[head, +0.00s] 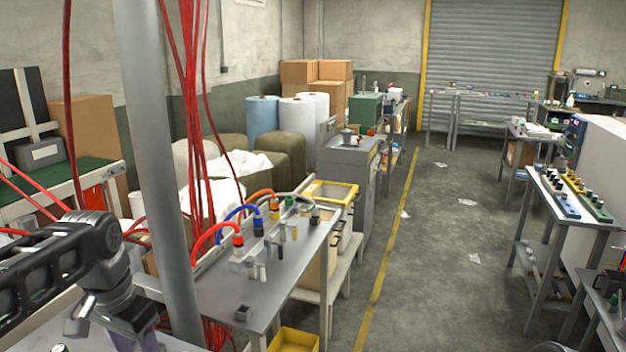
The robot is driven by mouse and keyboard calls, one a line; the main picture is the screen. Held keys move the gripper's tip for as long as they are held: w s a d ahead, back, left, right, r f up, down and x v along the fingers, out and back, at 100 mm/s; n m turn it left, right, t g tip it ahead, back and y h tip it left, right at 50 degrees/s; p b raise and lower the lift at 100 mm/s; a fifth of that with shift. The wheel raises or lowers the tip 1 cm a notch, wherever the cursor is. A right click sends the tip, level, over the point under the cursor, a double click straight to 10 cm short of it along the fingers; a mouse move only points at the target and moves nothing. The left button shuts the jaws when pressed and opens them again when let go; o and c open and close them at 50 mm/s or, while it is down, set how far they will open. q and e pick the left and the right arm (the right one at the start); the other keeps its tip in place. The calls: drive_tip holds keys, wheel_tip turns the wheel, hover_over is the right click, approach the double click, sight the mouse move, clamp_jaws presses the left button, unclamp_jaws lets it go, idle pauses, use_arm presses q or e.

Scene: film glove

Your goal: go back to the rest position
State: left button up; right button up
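My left arm comes in from the lower left, with black links and a grey wrist. Its hand, my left gripper (125,330), points down at the bottom edge, in front of a pale table. The fingertips are cut off by the frame or hidden, so I cannot tell whether it is open or holds anything. A purplish piece shows just below the hand, too cropped to identify. My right gripper is not in view.
A grey metal bench (255,285) with coloured cables and small parts stands right of a thick grey pole (155,150). Red cables (190,120) hang beside the pole. A yellow bin (294,341) is on the floor. A bench (575,195) stands right. The central aisle (440,260) is mostly clear.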

use_arm(q)
drive_tip(key=w+d+f+n+t+h, duration=0.1)
drive_tip(key=w+d+f+t, duration=0.4)
drive_tip(key=w, duration=0.4)
drive_tip(key=w+d+f+n+h, duration=0.1)
drive_tip(key=d+f, duration=0.3)
drive_tip(key=f, duration=0.4)
drive_tip(key=d+f+n+h, duration=0.1)
drive_tip(key=d+f, duration=0.3)
drive_tip(key=f, duration=0.4)
drive_tip(key=s+d+f+n+g, duration=0.1)
drive_tip(key=s+d+f, duration=0.35)
drive_tip(key=f, duration=0.25)
drive_tip(key=s+d+f+n+g, duration=0.1)
drive_tip(key=s+d+f, duration=0.2)
drive_tip(key=s+f, duration=0.4)
drive_tip(key=s+d+f+g, duration=0.1)
drive_tip(key=s+d+f, duration=0.1)
drive_tip(key=s+f, duration=0.2)
drive_tip(key=s+d+f+g+h, duration=0.1)
drive_tip(key=s+f, duration=0.3)
drive_tip(key=s, duration=0.6)
drive_tip(key=shift+s+d+f+g, duration=0.15)
drive_tip(key=shift+d+f+g, duration=0.15)
drive_tip(key=shift+d+g, duration=0.4)
